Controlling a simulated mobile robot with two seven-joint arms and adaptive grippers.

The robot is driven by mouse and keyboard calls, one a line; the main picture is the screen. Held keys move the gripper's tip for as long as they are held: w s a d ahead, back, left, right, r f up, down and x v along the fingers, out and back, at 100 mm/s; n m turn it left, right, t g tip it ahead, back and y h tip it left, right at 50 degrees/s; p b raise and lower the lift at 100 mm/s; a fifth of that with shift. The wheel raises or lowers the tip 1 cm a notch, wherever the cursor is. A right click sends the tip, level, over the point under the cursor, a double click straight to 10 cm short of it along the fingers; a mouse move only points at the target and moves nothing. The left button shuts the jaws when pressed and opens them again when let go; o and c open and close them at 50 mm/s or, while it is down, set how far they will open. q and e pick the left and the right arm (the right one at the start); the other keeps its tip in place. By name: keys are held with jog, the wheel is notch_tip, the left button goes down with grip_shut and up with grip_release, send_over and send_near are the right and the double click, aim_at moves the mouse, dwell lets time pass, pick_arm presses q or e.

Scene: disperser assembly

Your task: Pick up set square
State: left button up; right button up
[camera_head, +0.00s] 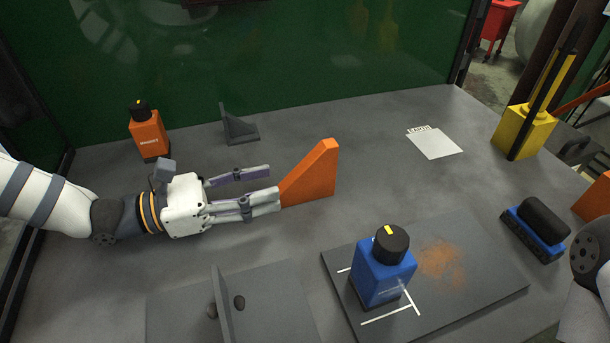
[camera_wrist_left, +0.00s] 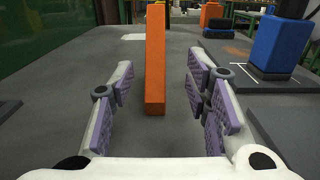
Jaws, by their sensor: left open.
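The set square is an orange triangular block (camera_head: 314,177) standing upright on the grey table in the head view. My left gripper (camera_head: 262,188) is open and level above the table, just left of the set square, with its fingertips pointing at it. In the left wrist view the set square (camera_wrist_left: 155,65) shows edge-on as a tall orange bar between the two open fingers (camera_wrist_left: 158,85). I see no contact between the fingers and it. Of my right arm only a part shows at the right edge; its gripper is out of view.
A blue bottle (camera_head: 383,268) stands on a dark plate (camera_head: 475,285) with white marks and a brown stain. A grey bracket (camera_head: 238,128) and an orange bottle (camera_head: 149,135) stand behind my left gripper. A brush (camera_head: 537,230), paper (camera_head: 436,144) and yellow holder (camera_head: 522,132) are right.

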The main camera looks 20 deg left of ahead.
aim_at(295, 173)
pick_arm(q)
jog(key=x, duration=0.8)
jog(key=shift+w+d+r, duration=0.15)
jog(key=shift+w+r, duration=0.05)
jog(key=shift+w, duration=0.25)
jog(key=shift+r, duration=0.1)
grip_shut()
